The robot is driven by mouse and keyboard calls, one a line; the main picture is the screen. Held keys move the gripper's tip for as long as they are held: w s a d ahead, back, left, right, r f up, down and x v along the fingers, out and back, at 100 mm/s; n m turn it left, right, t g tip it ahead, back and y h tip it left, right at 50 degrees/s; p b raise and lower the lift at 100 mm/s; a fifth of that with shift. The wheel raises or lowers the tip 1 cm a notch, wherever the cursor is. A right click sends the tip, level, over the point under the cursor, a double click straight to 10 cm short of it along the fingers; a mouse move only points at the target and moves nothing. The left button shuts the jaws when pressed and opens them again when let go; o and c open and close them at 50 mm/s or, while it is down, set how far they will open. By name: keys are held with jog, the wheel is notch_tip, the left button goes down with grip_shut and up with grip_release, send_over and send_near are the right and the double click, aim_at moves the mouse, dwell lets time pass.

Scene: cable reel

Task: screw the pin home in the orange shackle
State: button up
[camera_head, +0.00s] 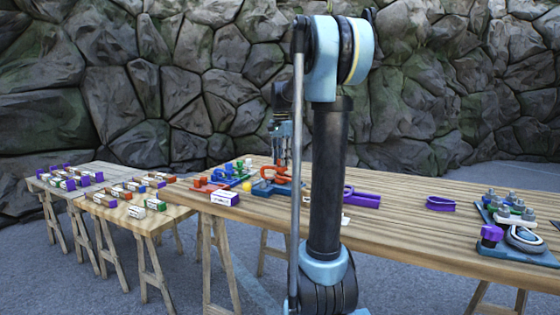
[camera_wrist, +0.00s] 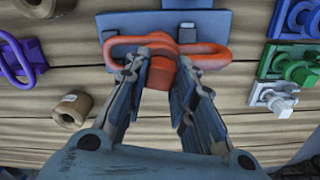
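The orange shackle (camera_head: 275,170) sits on a blue fixture (camera_head: 264,188) on the long wooden table. In the wrist view the orange shackle (camera_wrist: 211,59) lies across the blue fixture (camera_wrist: 221,22). An orange pin head (camera_wrist: 160,73) faces my camera at the middle. My gripper (camera_wrist: 162,66) has one finger on each side of the pin head, with small gaps showing, so it looks open around it. In the head view my gripper (camera_head: 281,150) points down just above the shackle. The pin's thread is hidden.
Purple (camera_wrist: 12,58) and tan ring (camera_wrist: 73,108) parts lie left in the wrist view. White, green and blue clamp-like pieces (camera_wrist: 297,70) stand right. A white box (camera_head: 225,198) is near the table's front left. A loaded blue tray (camera_head: 492,239) is far right.

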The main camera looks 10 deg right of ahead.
jog(key=o, duration=0.3)
jog(key=shift+w, duration=0.1)
jog(key=shift+o, duration=0.2)
jog(key=o, duration=0.6)
